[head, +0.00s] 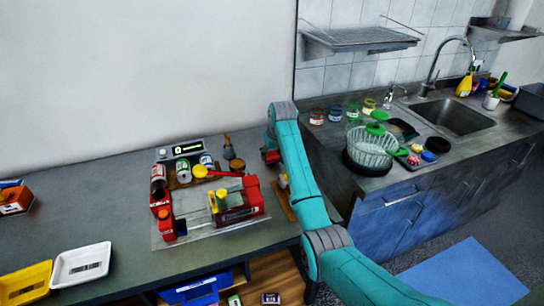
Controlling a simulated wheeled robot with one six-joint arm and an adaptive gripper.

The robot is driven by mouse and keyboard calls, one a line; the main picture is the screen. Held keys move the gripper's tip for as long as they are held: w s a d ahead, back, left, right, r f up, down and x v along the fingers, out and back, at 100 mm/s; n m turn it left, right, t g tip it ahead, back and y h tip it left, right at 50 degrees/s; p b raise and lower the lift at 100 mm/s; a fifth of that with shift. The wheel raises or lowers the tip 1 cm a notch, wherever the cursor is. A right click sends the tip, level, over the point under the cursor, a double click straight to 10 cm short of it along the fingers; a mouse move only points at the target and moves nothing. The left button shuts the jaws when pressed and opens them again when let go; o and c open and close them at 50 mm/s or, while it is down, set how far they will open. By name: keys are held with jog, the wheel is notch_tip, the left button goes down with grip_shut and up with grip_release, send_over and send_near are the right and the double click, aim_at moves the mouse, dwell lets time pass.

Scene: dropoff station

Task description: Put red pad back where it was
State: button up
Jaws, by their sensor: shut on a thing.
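My teal arm reaches from the lower right to the back of the grey table (105,180). My gripper (269,148) is small and dark, partly hidden by my arm's upper end. A small red thing (271,156), which looks like the red pad, shows at the gripper, and the gripper is shut on it. It is left of the arm, behind and right of the clear tray (190,238). Its exact shape and height above the table cannot be told.
The tray holds red holders (252,190), cans (183,170) and a yellow-topped box (219,199). A display device (181,149) stands behind. A white tray (82,264) and yellow tray (26,283) lie front left. A sink counter (410,165) with a glass bowl (370,146) is right.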

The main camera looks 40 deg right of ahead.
jog(key=shift+f, duration=0.65)
jog(key=o, duration=1.2)
jog(key=shift+f, duration=0.1)
jog(key=v, duration=1.2)
jog(key=shift+s, duration=0.1)
